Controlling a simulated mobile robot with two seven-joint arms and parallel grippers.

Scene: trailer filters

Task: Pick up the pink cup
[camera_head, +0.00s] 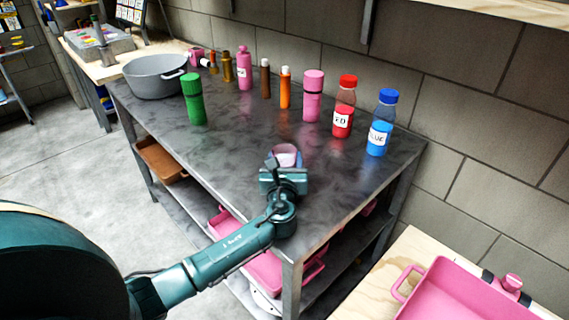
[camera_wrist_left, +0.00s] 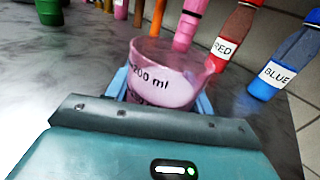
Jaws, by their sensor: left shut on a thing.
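The pink cup (camera_head: 286,153) is a clear beaker with pink contents near the front of the dark table (camera_head: 240,140). In the left wrist view the cup (camera_wrist_left: 168,75) shows "200 ml" and stands between the two light-blue fingers. My left gripper (camera_head: 285,168) is shut on the cup, and the hand hides its lower part. I cannot tell whether the cup touches the tabletop. My right gripper is not in view.
Behind the cup stand a red-capped bottle (camera_head: 344,107), a blue-capped bottle (camera_head: 381,123), a pink bottle (camera_head: 313,96) and a green bottle (camera_head: 194,98). A grey pot (camera_head: 155,76) is at the back left. A pink tray (camera_head: 470,290) is at the lower right.

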